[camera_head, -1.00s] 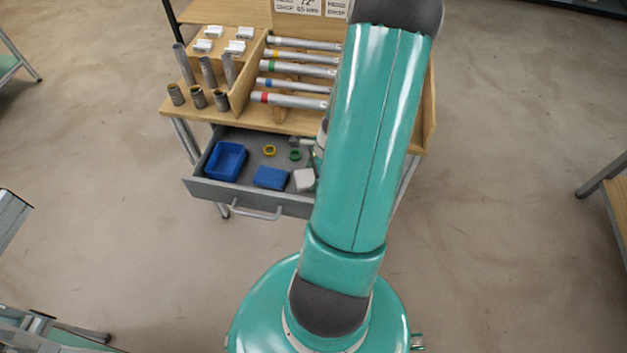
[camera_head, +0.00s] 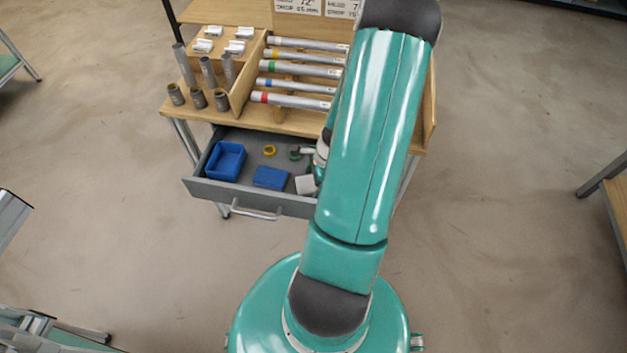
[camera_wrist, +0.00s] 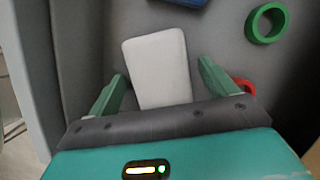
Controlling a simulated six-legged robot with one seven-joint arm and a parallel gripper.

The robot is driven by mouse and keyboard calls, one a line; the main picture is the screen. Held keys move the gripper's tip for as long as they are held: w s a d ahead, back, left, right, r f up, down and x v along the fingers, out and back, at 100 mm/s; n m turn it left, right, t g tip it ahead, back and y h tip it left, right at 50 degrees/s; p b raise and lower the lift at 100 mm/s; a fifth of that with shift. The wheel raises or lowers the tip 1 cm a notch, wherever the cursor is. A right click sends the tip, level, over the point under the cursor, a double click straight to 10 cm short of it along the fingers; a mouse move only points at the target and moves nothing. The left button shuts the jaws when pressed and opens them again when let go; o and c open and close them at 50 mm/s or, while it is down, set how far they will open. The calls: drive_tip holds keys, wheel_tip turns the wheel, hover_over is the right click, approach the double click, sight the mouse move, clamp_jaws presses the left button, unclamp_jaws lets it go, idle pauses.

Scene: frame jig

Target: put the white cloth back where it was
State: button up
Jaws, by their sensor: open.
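The white cloth (camera_head: 305,184), a pale folded-looking pad, is in the right part of the open grey drawer (camera_head: 200,187). In the wrist view the cloth (camera_wrist: 158,62) lies on the grey drawer floor, with its near end between the fingers. My gripper (camera_wrist: 160,88) is open, one green finger on each side of the cloth, with gaps on both sides. Whether the fingers are at the cloth's height is hard to tell. In the head view my arm hides most of the gripper.
The drawer also holds a blue bin (camera_head: 226,161), a blue block (camera_head: 270,178), a yellow ring (camera_head: 269,151) and a green ring (camera_wrist: 267,22). A red item (camera_wrist: 245,86) is close by the right finger. The bench (camera_head: 290,121) above carries tubes and fittings.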

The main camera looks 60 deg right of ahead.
drive_tip(key=shift+r, duration=0.15)
drive_tip(key=v, duration=1.2)
drive_tip(key=w+a+r+n+h, duration=0.1)
drive_tip(key=w+a+r+n, duration=0.5)
drive_tip(key=r, duration=0.2)
drive_tip(key=w+a+r+n+h, duration=0.1)
drive_tip(key=w+a+r+n, duration=0.3)
drive_tip(key=a+r+n, duration=0.5)
drive_tip(key=s+a+r+n+t, duration=0.1)
drive_tip(key=s+a+r+n, duration=0.1)
drive_tip(key=a+r+n, duration=0.3)
drive_tip(key=s+a+r+n+t, duration=0.2)
drive_tip(key=a+r+n, duration=0.3)
drive_tip(key=a, duration=0.8)
drive_tip(key=shift+s+r+n, duration=0.2)
drive_tip(key=shift+s+n, duration=0.4)
drive_tip(key=shift+n, duration=0.3)
drive_tip(key=shift+a, duration=0.1)
